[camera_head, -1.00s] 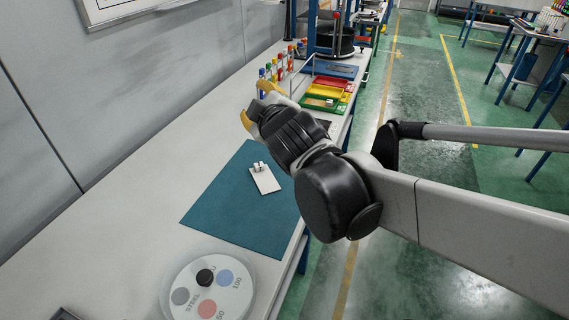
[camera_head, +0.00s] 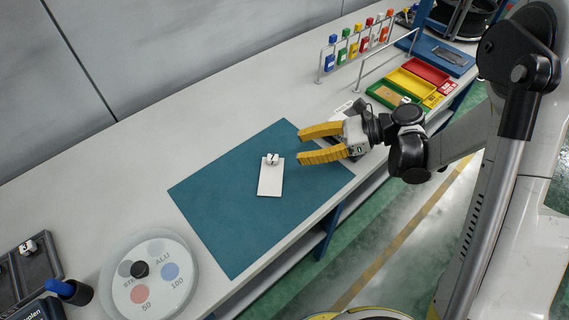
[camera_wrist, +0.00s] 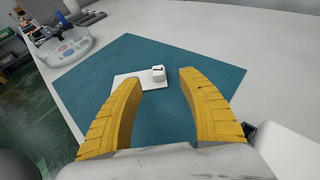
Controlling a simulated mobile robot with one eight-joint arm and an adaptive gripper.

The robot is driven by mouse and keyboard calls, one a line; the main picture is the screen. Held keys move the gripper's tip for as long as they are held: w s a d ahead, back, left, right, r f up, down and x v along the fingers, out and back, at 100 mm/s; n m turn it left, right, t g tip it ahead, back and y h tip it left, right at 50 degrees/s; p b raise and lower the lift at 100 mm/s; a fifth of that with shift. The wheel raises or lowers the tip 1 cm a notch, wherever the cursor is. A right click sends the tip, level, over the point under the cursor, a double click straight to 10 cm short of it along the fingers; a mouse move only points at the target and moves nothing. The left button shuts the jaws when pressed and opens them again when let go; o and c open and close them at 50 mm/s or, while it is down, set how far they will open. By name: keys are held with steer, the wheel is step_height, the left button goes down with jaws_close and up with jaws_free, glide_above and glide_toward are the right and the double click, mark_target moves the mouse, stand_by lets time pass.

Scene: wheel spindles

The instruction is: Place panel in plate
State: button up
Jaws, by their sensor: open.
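A flat white panel (camera_head: 270,182) lies on a teal mat (camera_head: 228,225). A small white block (camera_head: 272,160) with a dark mark sits at its far end. The panel (camera_wrist: 121,84) and block (camera_wrist: 158,74) also show in the wrist view, partly behind a finger. My gripper (camera_head: 300,146) has two yellow fingers, spread apart and empty. It is above the mat's right part, to the right of the block, pointing left. A round white plate (camera_head: 183,287) with coloured circles and printed labels is on the bench at the lower left; it also shows in the wrist view (camera_wrist: 62,54).
A dark tray (camera_head: 18,277) and a black cup with a blue pen (camera_head: 72,292) stand at the lower left. Red, yellow and green bins (camera_head: 408,84) and a rack of coloured pieces (camera_head: 352,46) are at the back right. The bench behind the mat is clear.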

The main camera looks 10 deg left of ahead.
mark_target(274, 157)
steer(key=x, duration=0.3)
steer(key=shift+s+a+f+b, duration=0.1)
steer(key=shift+a+b, duration=0.25)
steer(key=b+x, duration=0.1)
steer(key=x, duration=0.1)
steer(key=f+b+x, duration=0.1)
steer(key=x, duration=0.1)
steer(key=shift+s+a+f, duration=0.15)
steer(key=shift+s, duration=0.1)
steer(key=shift+a, duration=0.25)
steer(key=shift+d, duration=0.1)
jaws_close()
